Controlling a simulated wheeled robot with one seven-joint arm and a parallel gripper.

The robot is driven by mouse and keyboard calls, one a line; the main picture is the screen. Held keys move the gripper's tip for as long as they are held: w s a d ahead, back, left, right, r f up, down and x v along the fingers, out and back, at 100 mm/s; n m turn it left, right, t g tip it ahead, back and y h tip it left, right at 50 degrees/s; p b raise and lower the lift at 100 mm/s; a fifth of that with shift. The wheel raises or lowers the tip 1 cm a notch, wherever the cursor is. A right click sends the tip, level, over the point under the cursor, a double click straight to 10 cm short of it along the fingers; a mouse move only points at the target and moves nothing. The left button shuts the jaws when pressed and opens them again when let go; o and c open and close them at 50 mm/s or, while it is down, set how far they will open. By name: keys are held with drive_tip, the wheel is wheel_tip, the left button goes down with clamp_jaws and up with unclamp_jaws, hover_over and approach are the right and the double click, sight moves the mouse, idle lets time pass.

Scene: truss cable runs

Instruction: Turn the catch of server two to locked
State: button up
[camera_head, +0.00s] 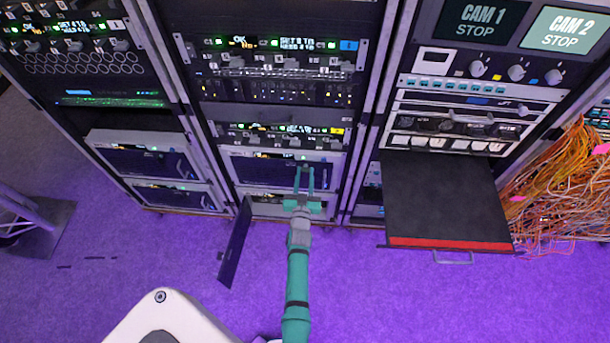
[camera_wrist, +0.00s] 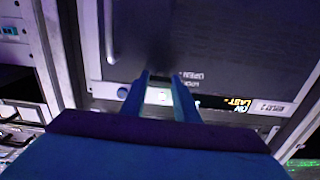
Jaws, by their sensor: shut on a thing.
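The server front (camera_head: 262,170), a dark panel in a light frame, sits low in the middle rack; I take it to be server two. In the wrist view its dark panel (camera_wrist: 230,40) fills the top, with a pale handle (camera_wrist: 108,30) at left. My gripper (camera_head: 304,174) reaches the front of this server. In the wrist view my gripper (camera_wrist: 159,78) is shut on the small catch, which the fingers mostly hide. I cannot tell the catch's angle.
A thin dark door panel (camera_head: 237,245) stands out from the middle rack, left of my arm. A black drawer (camera_head: 440,195) with a red edge is pulled out at right. Orange cables (camera_head: 560,185) hang at far right. The purple floor (camera_head: 400,300) in front is clear.

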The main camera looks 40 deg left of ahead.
drive_tip(key=shift+w+r+m, duration=0.1)
drive_tip(key=shift+m, duration=4.3)
drive_tip(key=shift+w+r+m, duration=0.1)
drive_tip(key=shift+m, duration=4.3)
drive_tip(key=o, duration=1)
drive_tip(key=shift+f, duration=0.1)
drive_tip(key=shift+o, duration=0.2)
drive_tip(key=shift+s, duration=0.1)
drive_tip(key=shift+s+f, duration=0.1)
